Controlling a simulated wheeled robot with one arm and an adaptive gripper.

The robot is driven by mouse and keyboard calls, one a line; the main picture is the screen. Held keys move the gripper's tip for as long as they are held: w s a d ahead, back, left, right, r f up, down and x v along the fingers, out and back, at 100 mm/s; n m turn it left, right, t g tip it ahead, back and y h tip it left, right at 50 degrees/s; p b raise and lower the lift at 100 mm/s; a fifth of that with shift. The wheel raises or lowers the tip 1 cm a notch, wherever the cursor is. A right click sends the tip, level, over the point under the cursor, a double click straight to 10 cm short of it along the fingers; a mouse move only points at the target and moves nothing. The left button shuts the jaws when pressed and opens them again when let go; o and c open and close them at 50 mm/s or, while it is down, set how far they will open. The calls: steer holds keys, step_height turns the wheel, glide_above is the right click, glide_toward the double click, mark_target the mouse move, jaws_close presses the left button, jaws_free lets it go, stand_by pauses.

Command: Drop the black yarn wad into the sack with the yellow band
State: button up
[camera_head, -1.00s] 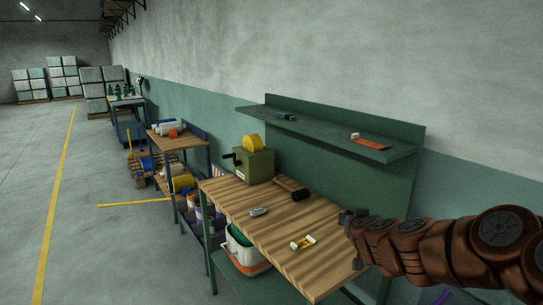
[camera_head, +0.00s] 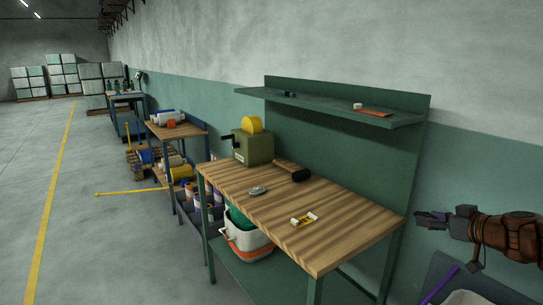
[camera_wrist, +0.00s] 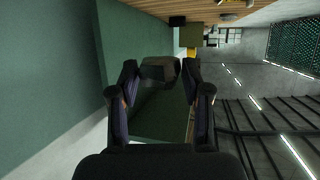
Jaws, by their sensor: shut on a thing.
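My gripper (camera_head: 432,219) is at the right of the head view, past the right end of the workbench and at about its height, pointing left. In the wrist view my gripper (camera_wrist: 158,82) is shut on a dark, blocky-looking wad (camera_wrist: 159,68), which I take for the black yarn wad. In the head view the wad cannot be told apart from the dark fingers. I cannot make out a sack with a yellow band in either view.
The wooden workbench (camera_head: 345,238) holds a green box machine (camera_head: 252,149), a black-headed mallet (camera_head: 299,175) and small items. A green shelf (camera_head: 340,107) rises behind it. A blue-grey bin edge with a purple stick (camera_head: 440,286) shows at bottom right. The left floor is open.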

steer(key=s+d+f+n+y+b, duration=0.1)
steer(key=s+d+f+b, duration=0.15)
steer(key=s, duration=0.35)
steer(key=s+d+f+n+g+y+b, duration=0.1)
steer(key=s+d, duration=0.3)
steer(key=s, duration=0.2)
steer(key=s+d+f+n+y+b, duration=0.1)
steer(key=s+d+f+b, duration=0.1)
steer(key=s+d, duration=0.3)
step_height(320, 180, down, 6)
steer(key=s+a+p, duration=0.1)
steer(key=shift+a+f+g, duration=0.15)
steer(key=shift+a+g, duration=0.05)
steer(key=shift+g, duration=0.1)
steer(key=o, duration=0.8)
steer(key=v, duration=1.2)
steer(key=shift+a, duration=0.1)
